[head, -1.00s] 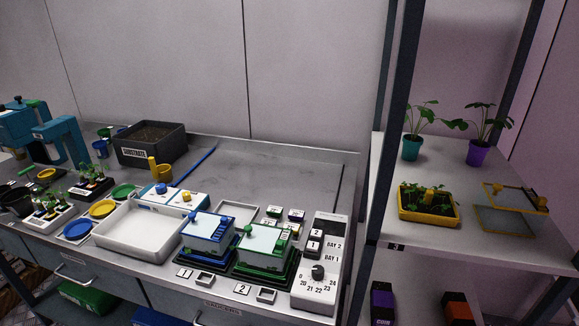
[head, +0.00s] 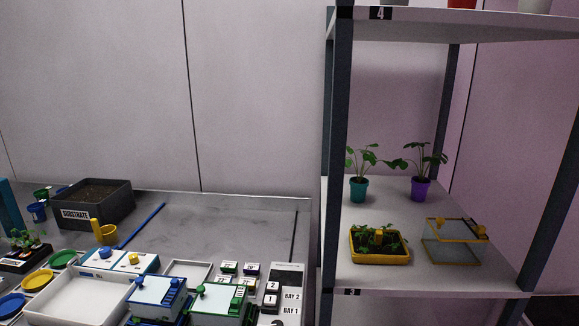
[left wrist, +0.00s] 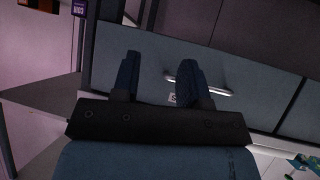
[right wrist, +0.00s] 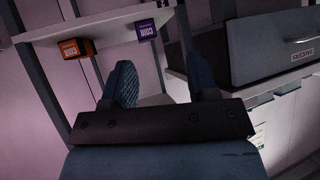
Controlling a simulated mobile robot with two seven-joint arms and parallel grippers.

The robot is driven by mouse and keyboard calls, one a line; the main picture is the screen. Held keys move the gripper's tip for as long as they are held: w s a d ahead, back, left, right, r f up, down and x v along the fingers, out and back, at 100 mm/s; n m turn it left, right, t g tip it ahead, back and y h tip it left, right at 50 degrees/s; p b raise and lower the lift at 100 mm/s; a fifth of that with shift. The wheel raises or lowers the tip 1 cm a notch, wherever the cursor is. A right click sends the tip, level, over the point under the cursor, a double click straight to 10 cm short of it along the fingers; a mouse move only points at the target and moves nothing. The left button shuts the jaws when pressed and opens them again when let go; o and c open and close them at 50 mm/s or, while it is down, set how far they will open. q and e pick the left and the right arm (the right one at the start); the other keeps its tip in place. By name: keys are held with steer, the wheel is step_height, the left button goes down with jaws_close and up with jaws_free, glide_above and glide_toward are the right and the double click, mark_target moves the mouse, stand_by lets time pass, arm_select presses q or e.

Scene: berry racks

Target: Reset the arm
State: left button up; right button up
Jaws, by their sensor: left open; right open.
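My left gripper (left wrist: 157,82) shows in the left wrist view with its two fingers apart and nothing between them. A grey drawer front with a handle lies beyond it. My right gripper (right wrist: 160,85) shows in the right wrist view, also open and empty. Beyond it are a shelf with an orange box (right wrist: 76,48) and a purple box (right wrist: 146,30), and a grey drawer (right wrist: 270,45). Neither gripper touches anything that I can see. Neither arm shows in the head view.
A bench holds a substrate bin (head: 110,203), a white tray (head: 75,301) and blue- and green-lidded boxes. To its right, a rack shelf (head: 338,270) bears a yellow planter (head: 378,258), a clear yellow-rimmed box (head: 453,248) and potted plants. The bench's back middle is clear.

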arm_select(q)
step_height(320, 180, up, 14)
steer(key=a+p, duration=0.1)
steer(key=p, duration=1.4)
steer(key=shift+s+a+m+t, duration=0.2)
steer(key=shift+s+m+t, duration=0.1)
steer(key=shift+s+m, duration=0.15)
arm_select(e)
step_height(320, 180, up, 14)
steer(key=d, duration=0.1)
steer(key=shift+s+d+f+n, duration=0.15)
steer(key=shift+s+n, duration=0.15)
steer(key=shift+s, duration=0.15)
steer(key=shift+w+r+t, duration=0.1)
steer(key=shift+r+t, duration=0.2)
steer(key=shift+f, duration=0.15)
